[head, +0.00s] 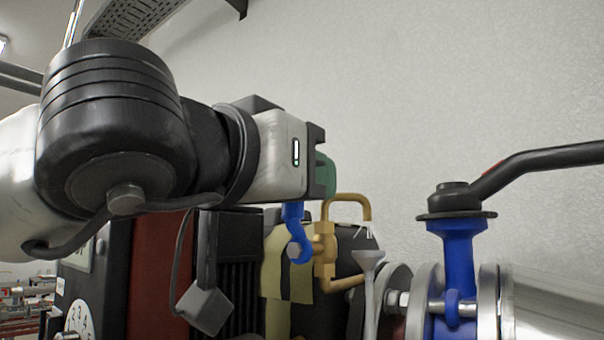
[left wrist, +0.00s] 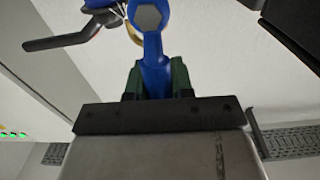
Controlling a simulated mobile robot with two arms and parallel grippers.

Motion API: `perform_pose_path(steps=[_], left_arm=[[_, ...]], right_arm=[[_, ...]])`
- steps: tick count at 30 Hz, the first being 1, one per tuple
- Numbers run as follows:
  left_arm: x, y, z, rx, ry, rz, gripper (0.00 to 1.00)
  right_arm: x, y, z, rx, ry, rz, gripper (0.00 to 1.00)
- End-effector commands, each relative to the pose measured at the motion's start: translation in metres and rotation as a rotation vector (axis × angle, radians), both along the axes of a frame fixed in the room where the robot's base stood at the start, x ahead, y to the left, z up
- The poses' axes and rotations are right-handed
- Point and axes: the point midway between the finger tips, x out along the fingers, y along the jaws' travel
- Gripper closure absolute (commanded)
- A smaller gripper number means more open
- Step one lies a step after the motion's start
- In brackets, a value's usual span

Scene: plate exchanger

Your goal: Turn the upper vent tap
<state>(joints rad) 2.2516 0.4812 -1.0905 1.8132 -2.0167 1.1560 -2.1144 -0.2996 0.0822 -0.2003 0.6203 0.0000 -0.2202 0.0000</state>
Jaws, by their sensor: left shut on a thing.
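The brass vent tap (head: 325,245) with its curved brass pipe stands in the middle of the head view. A blue handle (head: 299,247) with a rounded lower end sits at its left side, touching it or just in front; I cannot tell which. My left gripper (head: 325,175), with green fingers, is above the tap and shut on the upper part of the blue handle. In the left wrist view the blue handle (left wrist: 152,50) runs up from between the green fingers (left wrist: 156,82) to a grey hexagonal face. Its gripped part is partly hidden by the fingers. My right gripper is in neither view.
A blue valve (head: 458,260) with a long black lever (head: 540,165) stands at the right on a flanged metal pipe. A white funnel (head: 369,262) is close right of the tap. A black and red cabinet (head: 158,270) is at the left. Bare wall lies above and right.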

Motion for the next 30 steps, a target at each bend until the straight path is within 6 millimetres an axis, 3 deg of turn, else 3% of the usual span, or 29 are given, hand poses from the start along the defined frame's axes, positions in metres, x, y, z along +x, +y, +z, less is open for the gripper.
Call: perform_pose_path(steps=[10, 11, 15, 25, 30], left_arm=[[0.000, -0.003, -0.005, 0.016, 0.001, -0.003, 1.00], [0.000, -0.003, -0.005, 0.016, 0.001, -0.003, 0.75], [0.000, -0.002, -0.004, 0.011, 0.000, -0.002, 0.53], [-0.002, 0.001, -0.002, 0.005, -0.001, -0.001, 0.52], [-0.020, 0.014, -0.004, 0.003, -0.005, 0.001, 0.52]], right_arm=[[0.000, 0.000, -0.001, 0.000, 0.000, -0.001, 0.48], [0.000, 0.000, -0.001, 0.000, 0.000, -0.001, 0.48], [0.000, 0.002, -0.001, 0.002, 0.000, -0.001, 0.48], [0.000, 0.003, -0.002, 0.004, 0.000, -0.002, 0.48], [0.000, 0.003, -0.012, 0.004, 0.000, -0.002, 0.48]])
